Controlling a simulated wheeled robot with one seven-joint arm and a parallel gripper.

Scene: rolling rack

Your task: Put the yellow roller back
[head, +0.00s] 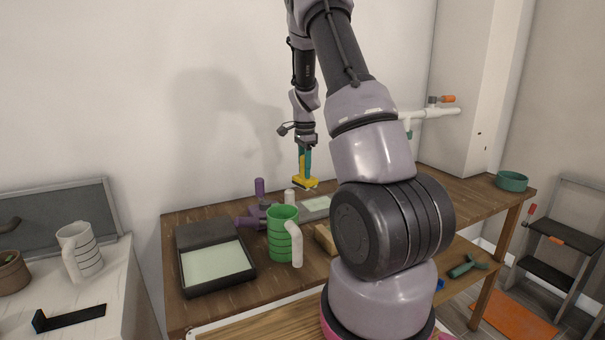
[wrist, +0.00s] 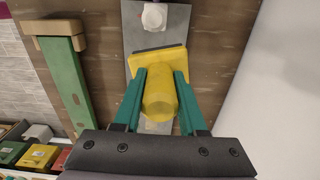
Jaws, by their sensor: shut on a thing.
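The yellow roller (wrist: 160,98) is between the teal fingers of my gripper (wrist: 158,88). In the wrist view it shows a round yellow body toward me and a square yellow end with a dark edge beyond it. In the head view the yellow roller (head: 304,184) hangs below my gripper (head: 305,168), above the back of the wooden workbench. My gripper is shut on it. A grey plate with a white knob (wrist: 154,17) lies under the roller in the wrist view. Whether the roller touches the plate is unclear, but in the head view it looks raised.
A black tray with a pale inside (head: 178,262), a green mug (head: 283,222) and a purple object (head: 250,219) stand on the workbench (head: 165,250). A green bar with a brown head (wrist: 62,70) lies left in the wrist view. A white wall (wrist: 285,90) is close at right.

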